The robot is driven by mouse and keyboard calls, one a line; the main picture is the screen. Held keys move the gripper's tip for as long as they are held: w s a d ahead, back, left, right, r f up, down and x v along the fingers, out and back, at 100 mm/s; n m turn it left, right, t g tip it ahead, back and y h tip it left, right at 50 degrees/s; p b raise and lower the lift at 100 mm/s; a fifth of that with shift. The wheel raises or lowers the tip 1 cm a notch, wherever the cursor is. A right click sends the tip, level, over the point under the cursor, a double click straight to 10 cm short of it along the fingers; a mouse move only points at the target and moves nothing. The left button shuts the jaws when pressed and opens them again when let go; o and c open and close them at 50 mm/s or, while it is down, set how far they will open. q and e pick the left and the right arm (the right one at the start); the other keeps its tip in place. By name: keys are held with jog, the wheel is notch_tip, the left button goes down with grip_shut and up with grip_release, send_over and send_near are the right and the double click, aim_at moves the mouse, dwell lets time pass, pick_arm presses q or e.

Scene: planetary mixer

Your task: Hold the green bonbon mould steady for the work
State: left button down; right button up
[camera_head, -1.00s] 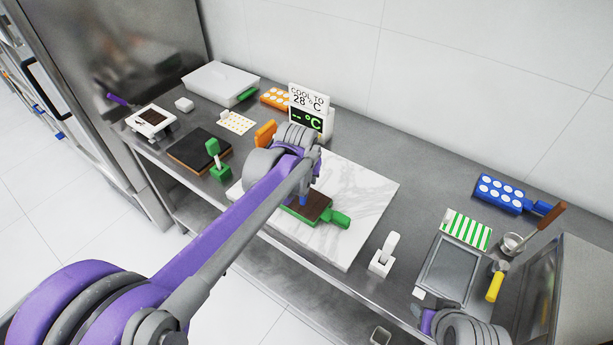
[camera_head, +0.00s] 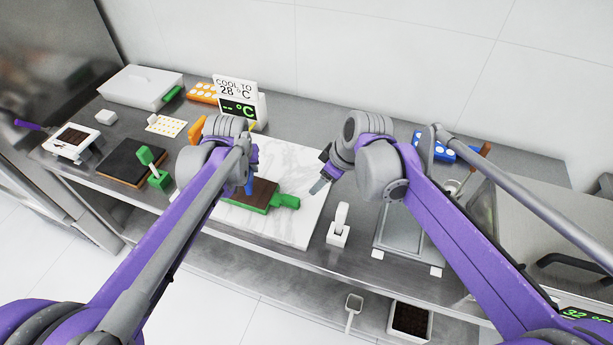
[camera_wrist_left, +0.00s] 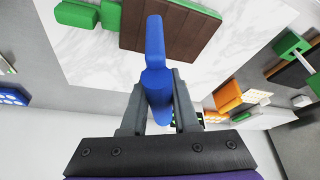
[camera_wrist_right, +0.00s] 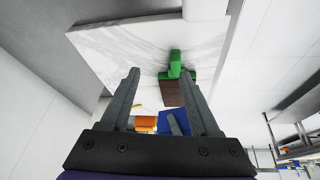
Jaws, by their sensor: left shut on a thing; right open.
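The green bonbon mould (camera_head: 261,195) lies on the white marble slab (camera_head: 291,165), with a brown surface on top and its green handle pointing right. My left gripper (camera_head: 246,180) is at the mould's left end, shut on a blue tool (camera_wrist_left: 156,70). The tool's tip overlaps the mould's edge in the left wrist view; I cannot tell whether they touch. My right gripper (camera_head: 320,181) is open and empty above the slab's right side, apart from the mould's handle. In the right wrist view the mould (camera_wrist_right: 174,90) shows beyond the fingers.
A sign with a temperature display (camera_head: 238,102) stands behind the slab. An orange piece (camera_head: 197,129) and a green-handled tool (camera_head: 152,162) are to the left. A white holder (camera_head: 339,229) stands at the slab's right front. A grey tray (camera_head: 398,235) is further right, partly behind my right arm.

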aim_at(292, 198)
jog(key=a+f, duration=0.2)
jog(key=f, duration=0.1)
jog(key=w+a+f+n, duration=0.1)
jog(key=a+f, duration=0.2)
jog(key=f, duration=0.1)
jog(key=a+f+n+g, duration=0.1)
jog(key=a+f, duration=0.2)
jog(key=shift+w+f+y, duration=0.25)
jog(key=shift+y, duration=0.05)
grip_shut()
dwell(1.2)
